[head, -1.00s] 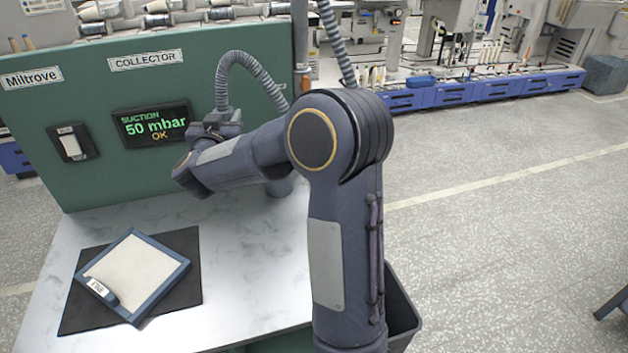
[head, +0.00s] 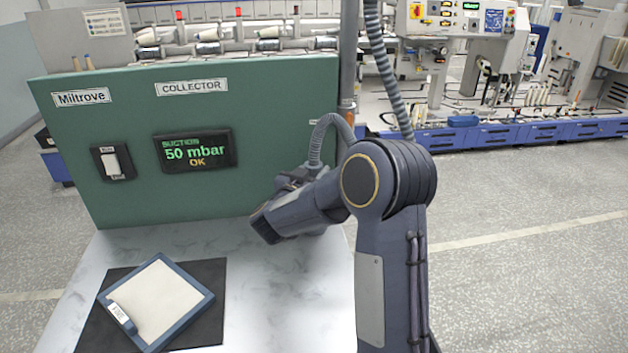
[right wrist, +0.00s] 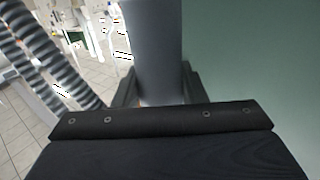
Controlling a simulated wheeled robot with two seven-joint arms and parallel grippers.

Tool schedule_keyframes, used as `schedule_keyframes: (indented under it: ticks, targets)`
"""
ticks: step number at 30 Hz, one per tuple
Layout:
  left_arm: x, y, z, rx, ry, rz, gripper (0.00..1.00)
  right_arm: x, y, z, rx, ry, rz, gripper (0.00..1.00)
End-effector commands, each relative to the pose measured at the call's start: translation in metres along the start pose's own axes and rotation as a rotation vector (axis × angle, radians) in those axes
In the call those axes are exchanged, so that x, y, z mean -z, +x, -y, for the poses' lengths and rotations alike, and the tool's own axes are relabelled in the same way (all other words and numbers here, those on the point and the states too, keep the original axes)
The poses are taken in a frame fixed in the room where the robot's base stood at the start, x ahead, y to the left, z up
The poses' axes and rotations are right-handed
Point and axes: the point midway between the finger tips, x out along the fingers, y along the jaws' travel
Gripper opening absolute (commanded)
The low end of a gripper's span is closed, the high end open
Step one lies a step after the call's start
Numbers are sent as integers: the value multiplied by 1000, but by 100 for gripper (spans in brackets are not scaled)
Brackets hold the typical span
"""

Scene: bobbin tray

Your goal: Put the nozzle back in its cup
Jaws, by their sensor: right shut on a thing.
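The nozzle (right wrist: 155,45) is a smooth grey tube in the right wrist view. My right gripper (right wrist: 157,92) is shut on it, with a dark finger on each side. In the head view my right gripper (head: 297,182) is beside the right part of the green collector panel, and my own arm hides its fingertips and most of the nozzle. A ribbed grey hose (head: 324,132) arches up just behind the gripper; ribbed hose (right wrist: 45,50) also shows at the left of the wrist view. I cannot make out the cup. My left gripper is not in view.
The green collector panel (head: 120,210) stands at the back of the pale table (head: 265,300). Its display (head: 193,151) reads 50 mbar OK, beside a white switch (head: 113,163). A blue-framed tray (head: 192,318) lies on a dark mat (head: 212,275). The table between mat and arm is clear.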

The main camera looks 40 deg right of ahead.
Motion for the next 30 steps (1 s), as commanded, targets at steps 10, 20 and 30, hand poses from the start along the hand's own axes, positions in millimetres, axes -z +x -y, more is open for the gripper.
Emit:
schedule_keyframes:
  ticks: [10, 20, 30]
  targets:
    - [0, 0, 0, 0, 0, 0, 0, -20, 0, 0, 0, 0, -1, 0]
    - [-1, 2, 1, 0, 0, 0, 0, -24, 0, 0, 0, -1, 1, 59]
    - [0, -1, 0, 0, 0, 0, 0, -19, 0, 0, 0, 0, 0, 59]
